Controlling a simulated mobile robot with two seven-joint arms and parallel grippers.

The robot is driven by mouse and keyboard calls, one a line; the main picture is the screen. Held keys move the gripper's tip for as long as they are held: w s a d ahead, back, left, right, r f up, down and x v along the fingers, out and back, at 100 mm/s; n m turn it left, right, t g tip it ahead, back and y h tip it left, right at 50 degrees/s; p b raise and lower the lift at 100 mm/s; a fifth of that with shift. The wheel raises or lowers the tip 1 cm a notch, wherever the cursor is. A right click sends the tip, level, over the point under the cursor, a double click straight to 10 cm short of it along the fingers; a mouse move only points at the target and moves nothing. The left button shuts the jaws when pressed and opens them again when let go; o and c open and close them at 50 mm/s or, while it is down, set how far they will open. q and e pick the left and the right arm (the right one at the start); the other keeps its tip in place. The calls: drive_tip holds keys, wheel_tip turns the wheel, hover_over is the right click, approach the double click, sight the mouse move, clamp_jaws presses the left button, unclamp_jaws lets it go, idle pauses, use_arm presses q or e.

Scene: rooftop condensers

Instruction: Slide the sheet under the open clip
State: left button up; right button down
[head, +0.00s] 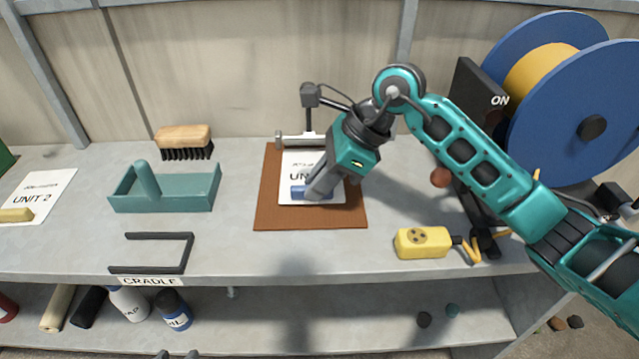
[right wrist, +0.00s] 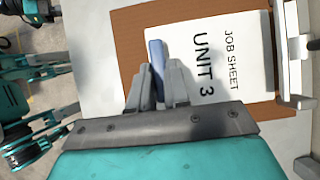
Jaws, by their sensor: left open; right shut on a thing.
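The white "UNIT 3" job sheet (head: 296,166) lies flat on the brown clipboard (head: 268,205); it also shows in the right wrist view (right wrist: 215,60). A blue strip (head: 299,192) is at its near edge. My right gripper (head: 318,193) is shut on this strip, seen between its fingers in the wrist view (right wrist: 155,62). The metal clip (head: 297,139) is at the board's far edge; it also shows in the wrist view (right wrist: 294,52). The sheet's far edge is close to the clip, with a narrow strip of board between. My left gripper (head: 178,355) barely shows at the bottom edge, open.
Left of the board are a teal tray (head: 190,196), a brush (head: 184,140), a dark cradle frame (head: 185,250) and a "UNIT 2" sheet (head: 40,190). A yellow socket block (head: 421,243) and a blue reel (head: 540,120) are at the right. The bench before the board is clear.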

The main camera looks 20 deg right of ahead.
drive_tip(key=shift+f+b, duration=0.4)
drive_tip(key=shift+b, duration=0.05)
idle(0.6)
drive_tip(key=c, duration=1)
unclamp_jaws()
